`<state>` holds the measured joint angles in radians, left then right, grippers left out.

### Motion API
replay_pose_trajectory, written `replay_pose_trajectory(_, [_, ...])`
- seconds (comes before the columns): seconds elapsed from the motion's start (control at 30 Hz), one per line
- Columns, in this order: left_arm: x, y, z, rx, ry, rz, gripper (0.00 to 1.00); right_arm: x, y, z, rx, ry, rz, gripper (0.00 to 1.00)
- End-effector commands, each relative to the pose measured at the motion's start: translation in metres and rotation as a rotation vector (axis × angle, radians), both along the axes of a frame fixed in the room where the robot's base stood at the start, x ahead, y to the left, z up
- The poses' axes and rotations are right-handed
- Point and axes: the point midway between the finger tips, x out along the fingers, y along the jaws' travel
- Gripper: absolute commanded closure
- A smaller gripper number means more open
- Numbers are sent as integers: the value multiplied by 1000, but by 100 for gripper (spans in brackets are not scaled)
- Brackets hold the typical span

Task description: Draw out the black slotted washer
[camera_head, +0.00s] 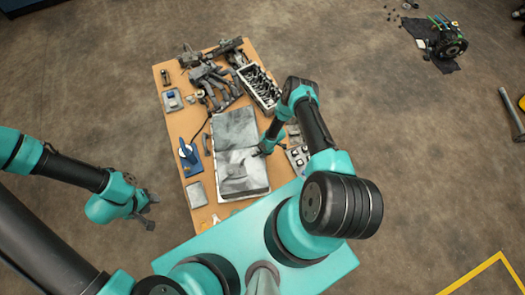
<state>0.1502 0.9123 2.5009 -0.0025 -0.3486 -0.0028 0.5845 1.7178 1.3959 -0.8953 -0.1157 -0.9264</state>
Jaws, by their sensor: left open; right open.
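I cannot pick out the black slotted washer for certain; small dark parts are too small to tell apart at this size. My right forearm hides part of the table's right side. My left gripper (150,208) is open and empty, off the table's left edge, over the floor.
The wooden table (174,124) has a light box of dark parts (246,83), grey metal parts (208,76) at the back, a blue tool (188,155) at left and a small compartment tray (299,157) at right. Machine parts (446,40) lie on the floor, far right.

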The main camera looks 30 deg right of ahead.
Motion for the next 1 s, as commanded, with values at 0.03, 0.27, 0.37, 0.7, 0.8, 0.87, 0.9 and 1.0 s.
replay_pose_trajectory(0.03, [0,0,0,0,0,0,57,0,0,0,0,0,0,45])
replay_pose_trajectory(0.27, [0,0,0,0,0,0,57,0,0,0,0,0,0,55])
replay_pose_trajectory(0.37, [0,0,0,0,0,0,57,0,0,0,0,0,0,65])
replay_pose_trajectory(0.7, [0,0,0,0,0,0,57,0,0,0,0,0,0,97])
replay_pose_trajectory(0.8, [0,0,0,0,0,0,57,0,0,0,0,0,0,84])
replay_pose_trajectory(0.87, [0,0,0,0,0,0,57,0,0,0,0,0,0,90])
replay_pose_trajectory(0.9, [0,0,0,0,0,0,57,0,0,0,0,0,0,93])
replay_pose_trajectory(1.0, [0,0,0,0,0,0,57,0,0,0,0,0,0,94])
